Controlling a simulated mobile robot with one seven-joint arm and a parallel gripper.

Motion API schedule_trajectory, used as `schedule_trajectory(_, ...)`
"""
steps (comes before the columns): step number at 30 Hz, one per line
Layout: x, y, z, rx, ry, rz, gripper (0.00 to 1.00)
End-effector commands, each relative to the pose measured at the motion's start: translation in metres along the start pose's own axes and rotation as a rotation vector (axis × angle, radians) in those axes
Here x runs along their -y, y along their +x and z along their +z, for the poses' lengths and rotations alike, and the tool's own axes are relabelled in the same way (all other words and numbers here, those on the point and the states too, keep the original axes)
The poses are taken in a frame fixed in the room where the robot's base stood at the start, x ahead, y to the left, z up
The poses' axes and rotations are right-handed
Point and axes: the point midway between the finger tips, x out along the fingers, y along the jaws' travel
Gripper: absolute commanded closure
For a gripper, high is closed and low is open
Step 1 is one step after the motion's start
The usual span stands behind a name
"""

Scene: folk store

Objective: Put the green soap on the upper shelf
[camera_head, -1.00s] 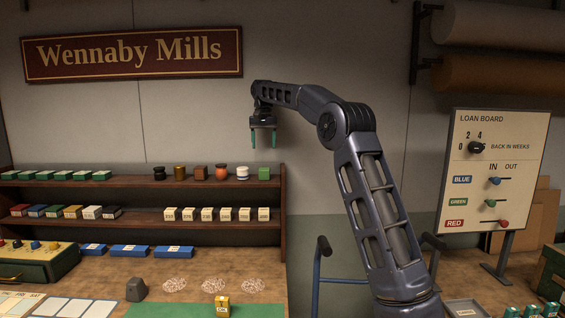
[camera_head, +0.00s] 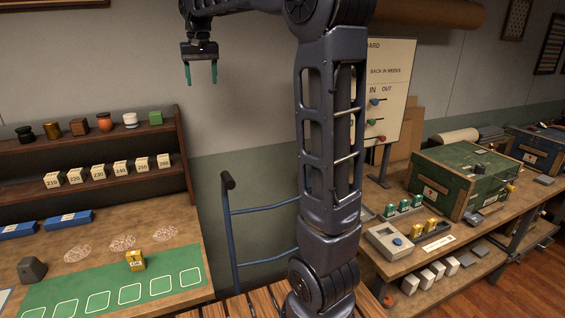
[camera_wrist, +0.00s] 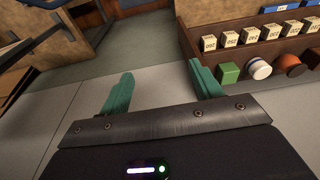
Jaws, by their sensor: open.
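My gripper (camera_head: 201,74) hangs in the air in front of the wall, above and right of the shelf unit. Its two green fingers are apart with nothing between them; they also show in the wrist view (camera_wrist: 159,80). A plain green block (camera_head: 155,118) sits at the right end of the upper shelf (camera_head: 80,136), beside a white jar; it also shows in the wrist view (camera_wrist: 229,72). Several small green-and-white items (camera_head: 403,208) stand on the right bench. I cannot tell which green thing is the soap.
Numbered boxes (camera_head: 98,171) line the lower shelf. A yellow labelled block (camera_head: 135,261) stands at the back edge of a green mat (camera_head: 75,297). A blue rail (camera_head: 231,232) stands between the benches. A green crate (camera_head: 463,181) is on the right bench.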

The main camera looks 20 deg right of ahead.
Motion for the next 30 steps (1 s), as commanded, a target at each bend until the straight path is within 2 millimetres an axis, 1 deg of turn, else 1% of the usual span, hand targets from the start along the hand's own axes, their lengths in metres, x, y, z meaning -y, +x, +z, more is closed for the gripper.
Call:
schedule_trajectory(1,-0.012,-0.001,0.017,-0.012,0.003,0.001,0.36)
schedule_trajectory(7,-0.051,0.007,0.08,-0.057,0.003,0.001,0.36)
schedule_trajectory(14,-0.09,0.029,0.156,-0.108,0.008,0.003,0.36)
schedule_trajectory(15,-0.096,0.034,0.17,-0.117,0.008,0.003,0.36)
schedule_trajectory(20,-0.117,0.06,0.224,-0.152,0.011,0.006,0.36)
schedule_trajectory(24,-0.132,0.086,0.271,-0.183,0.013,0.009,0.36)
schedule_trajectory(27,-0.141,0.106,0.3,-0.203,0.015,0.012,0.36)
schedule_trajectory(30,-0.146,0.122,0.322,-0.218,0.015,0.013,0.36)
